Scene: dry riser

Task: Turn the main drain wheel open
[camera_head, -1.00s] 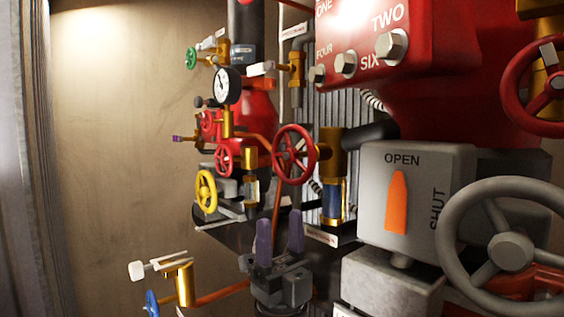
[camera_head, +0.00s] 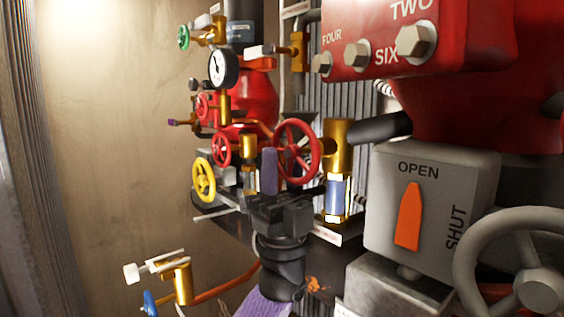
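A red handwheel (camera_head: 297,152) sits on a brass valve (camera_head: 337,150) near the middle of the head view. A large grey handwheel (camera_head: 538,287) stands at the lower right, beside a grey box (camera_head: 370,215) marked OPEN and SHUT. The orange pointer (camera_head: 408,215) on that box points up at OPEN. I cannot tell from a label which wheel is the main drain. My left gripper (camera_head: 270,172) points up at the lower left rim of the red handwheel. One purple finger shows beside the rim; the other is hidden, and contact is unclear. My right gripper is out of view.
A gauge (camera_head: 223,68), smaller red wheels, a yellow wheel (camera_head: 203,180) and a green wheel (camera_head: 183,38) crowd the left. A blue wheel (camera_head: 150,303) sits low. A red block with bolts (camera_head: 416,42) overhangs at upper right. Open space lies left, before the tan wall.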

